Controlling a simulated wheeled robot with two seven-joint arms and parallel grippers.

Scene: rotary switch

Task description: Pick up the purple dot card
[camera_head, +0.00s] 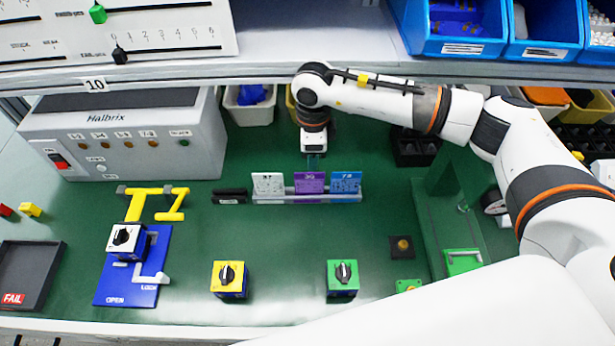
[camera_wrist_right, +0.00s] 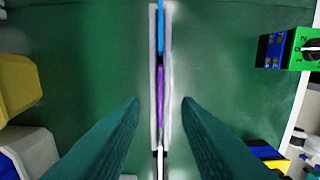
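The purple dot card (camera_head: 309,184) stands upright in a slim grey card rack (camera_head: 270,200), between a white card (camera_head: 268,184) and a blue card (camera_head: 345,183). In the right wrist view the purple card (camera_wrist_right: 160,90) shows edge-on as a thin strip, in line with the blue card (camera_wrist_right: 161,35). My right gripper (camera_head: 314,160) points down just above and behind the purple card. In the wrist view its two dark fingers (camera_wrist_right: 161,103) are open, one on each side of the card line, with gaps to the card. My left gripper is not in view.
Yellow (camera_head: 229,279) and green (camera_head: 342,278) switch boxes stand in front, with green mat between. The Halbrix box (camera_head: 125,135) is back left, and a shelf (camera_head: 300,72) edge crosses above.

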